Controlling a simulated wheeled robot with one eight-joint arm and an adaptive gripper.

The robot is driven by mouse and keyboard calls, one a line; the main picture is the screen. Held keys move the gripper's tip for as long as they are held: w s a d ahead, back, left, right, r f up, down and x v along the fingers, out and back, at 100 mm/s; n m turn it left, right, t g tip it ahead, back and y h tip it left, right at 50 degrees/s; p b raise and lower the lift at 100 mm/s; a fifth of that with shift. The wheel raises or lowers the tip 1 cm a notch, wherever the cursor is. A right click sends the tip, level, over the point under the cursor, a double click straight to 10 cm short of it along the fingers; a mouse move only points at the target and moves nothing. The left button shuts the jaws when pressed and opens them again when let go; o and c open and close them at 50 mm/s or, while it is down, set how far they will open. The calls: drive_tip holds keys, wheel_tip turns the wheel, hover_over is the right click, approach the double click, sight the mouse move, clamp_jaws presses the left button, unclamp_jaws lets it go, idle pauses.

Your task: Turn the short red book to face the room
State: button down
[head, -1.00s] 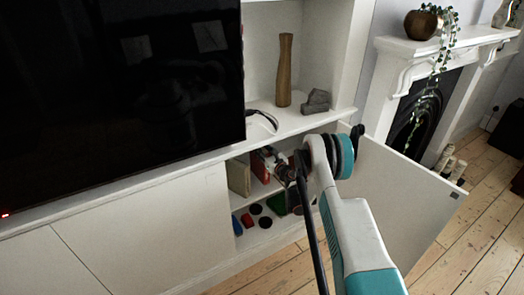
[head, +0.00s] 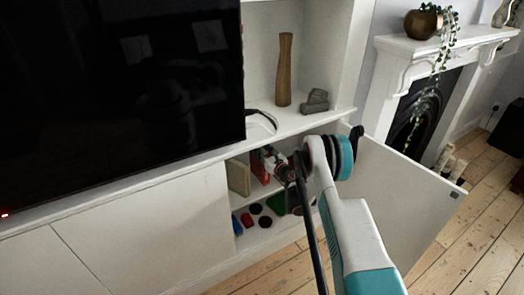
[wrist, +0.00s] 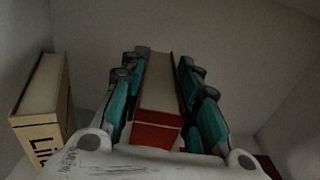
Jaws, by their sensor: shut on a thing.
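The red book (wrist: 155,134) is between my gripper's teal fingers in the wrist view, with its pale page edges on top and a plain red face toward me. My gripper (wrist: 161,90) is shut on it, a finger along each side. In the head view the red book (head: 259,168) shows partly in the open cabinet, beside my gripper (head: 272,160), which hides the rest of it. A cream book (wrist: 40,100) with black lettering stands to the left, apart from my fingers; it also shows in the head view (head: 238,177).
The open cabinet door (head: 400,195) stands to the right of my arm. A lower shelf holds several small dark, red, blue and green items (head: 256,209). A dark red thing (wrist: 267,167) shows at the wrist view's lower right. The cabinet top (head: 300,118) is just above my gripper.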

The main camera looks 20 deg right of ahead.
drive_tip(key=c, duration=1.1)
unclamp_jaws()
